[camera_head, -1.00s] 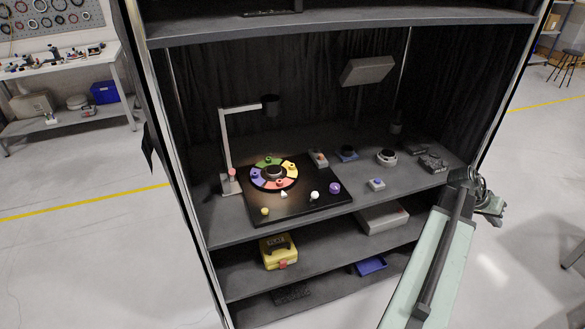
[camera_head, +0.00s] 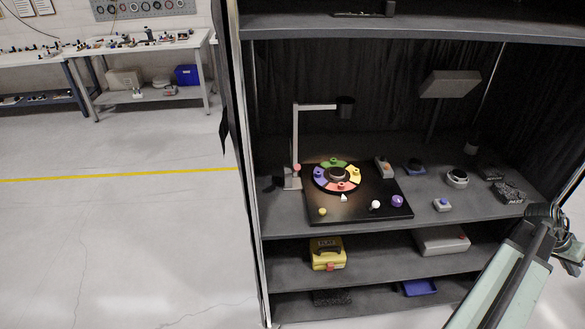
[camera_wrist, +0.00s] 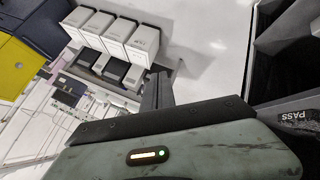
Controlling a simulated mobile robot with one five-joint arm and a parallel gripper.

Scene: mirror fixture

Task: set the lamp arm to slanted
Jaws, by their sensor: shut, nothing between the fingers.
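The lamp stands at the left of the shelf in the head view. Its post is upright and its lamp arm (camera_head: 320,107) runs level to the right, ending in a dark lamp head (camera_head: 345,107). A pink knob (camera_head: 297,167) is near the foot of the post, by the grey base (camera_head: 292,182). My gripper (camera_head: 572,262) is at the right edge of the head view, in front of the cabinet and well away from the lamp. In the wrist view its dark fingers (camera_wrist: 157,90) are together and empty. The lamp does not show in the wrist view.
A black board (camera_head: 355,210) with a coloured ring and several small knobs lies right of the lamp. A tilted grey panel (camera_head: 450,83) stands behind. The upper shelf (camera_head: 400,27) overhangs the lamp. A yellow box (camera_head: 327,255) is below. The floor at left is clear.

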